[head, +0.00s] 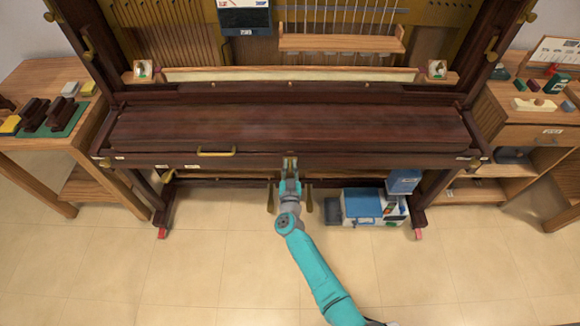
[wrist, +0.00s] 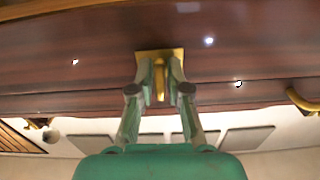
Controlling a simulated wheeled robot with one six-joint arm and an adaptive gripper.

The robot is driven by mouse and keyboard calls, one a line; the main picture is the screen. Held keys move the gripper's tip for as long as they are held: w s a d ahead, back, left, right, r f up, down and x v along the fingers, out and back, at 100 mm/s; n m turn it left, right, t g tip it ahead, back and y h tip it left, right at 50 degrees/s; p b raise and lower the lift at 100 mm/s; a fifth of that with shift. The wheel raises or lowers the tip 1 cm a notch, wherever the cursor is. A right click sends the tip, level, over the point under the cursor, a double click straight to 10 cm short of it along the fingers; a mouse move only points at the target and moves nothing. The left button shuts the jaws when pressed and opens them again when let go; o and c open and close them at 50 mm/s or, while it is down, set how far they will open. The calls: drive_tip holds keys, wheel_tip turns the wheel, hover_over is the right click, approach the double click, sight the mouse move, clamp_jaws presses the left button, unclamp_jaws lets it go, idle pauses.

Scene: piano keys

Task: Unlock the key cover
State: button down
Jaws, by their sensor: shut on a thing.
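The piano's dark wooden key cover (head: 290,128) is down and spans the middle of the head view. My gripper (head: 290,162) is at the front rail below the cover, near the middle. In the wrist view a brass lock plate (wrist: 146,54) is on the dark wood, with a small brass key (wrist: 160,84) standing out from it. The fingers of my gripper (wrist: 160,82) are on either side of the key and shut on it. In the head view my gripper hides the lock and key.
A brass handle (head: 216,153) is on the front rail, left of my gripper. Below the piano, a blue and white box (head: 366,207) stands at the right. Wooden side tables (head: 50,138) with small objects flank the piano. The tiled floor in front is clear.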

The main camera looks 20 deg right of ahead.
drive_tip(key=shift+n, duration=0.3)
idle(0.4)
drive_tip(key=c, duration=1.2)
unclamp_jaws()
drive_tip(key=shift+c, duration=0.2)
drive_tip(key=v, duration=1.2)
